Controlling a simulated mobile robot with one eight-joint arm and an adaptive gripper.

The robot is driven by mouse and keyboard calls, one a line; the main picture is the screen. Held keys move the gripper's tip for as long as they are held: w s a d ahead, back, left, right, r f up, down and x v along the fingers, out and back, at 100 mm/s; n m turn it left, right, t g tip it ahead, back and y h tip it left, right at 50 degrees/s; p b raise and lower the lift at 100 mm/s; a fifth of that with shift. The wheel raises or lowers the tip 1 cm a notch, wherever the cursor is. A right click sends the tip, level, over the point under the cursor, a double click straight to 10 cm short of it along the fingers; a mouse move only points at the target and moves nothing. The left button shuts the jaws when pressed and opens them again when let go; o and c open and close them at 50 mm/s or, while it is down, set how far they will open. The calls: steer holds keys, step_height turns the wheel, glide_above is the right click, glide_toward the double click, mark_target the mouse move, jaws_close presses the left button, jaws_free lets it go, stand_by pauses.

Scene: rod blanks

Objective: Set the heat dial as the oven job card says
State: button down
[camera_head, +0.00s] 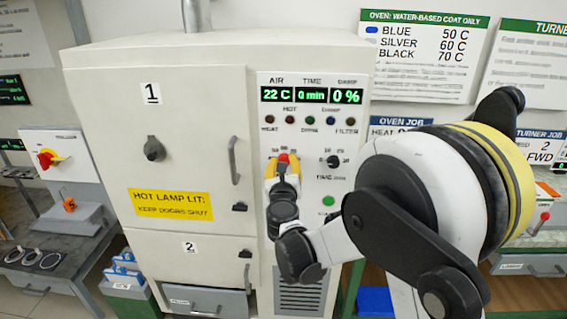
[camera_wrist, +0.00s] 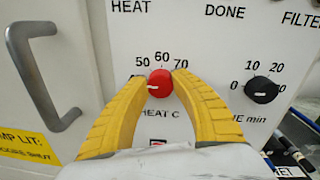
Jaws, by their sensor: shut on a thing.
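The heat dial (camera_wrist: 159,83) is a red knob on the oven's pale panel; its red also shows in the head view (camera_head: 284,158). Its white pointer mark lies to the left, slightly down. Labels 50, 60 and 70 show above it; one at its left is partly covered by a finger. My gripper (camera_wrist: 161,79) has its yellow fingers closed on either side of the dial. The oven job card (camera_head: 402,122) is mostly behind my arm; its title and "HEAT" show, its value is hidden.
The black time dial (camera_wrist: 261,90) sits right of the heat dial, and a door handle (camera_wrist: 45,78) left. The display (camera_head: 311,95) reads 22 C, 0 min, 0 %. A wall sign (camera_head: 424,55) lists blue 50 C, silver 60 C, black 70 C.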

steer(key=shift+f+n+h+b, duration=0.1)
steer(key=shift+n+h+b, duration=0.35)
steer(key=shift+n, duration=5.4)
steer(key=shift+f+n+h+b, duration=0.1)
steer(key=shift+n+h+b, duration=0.3)
steer(key=shift+n, duration=5.4)
steer(key=shift+f+n+h+b, duration=0.1)
steer(key=shift+n+h+b, duration=0.35)
steer(key=shift+n, duration=5.4)
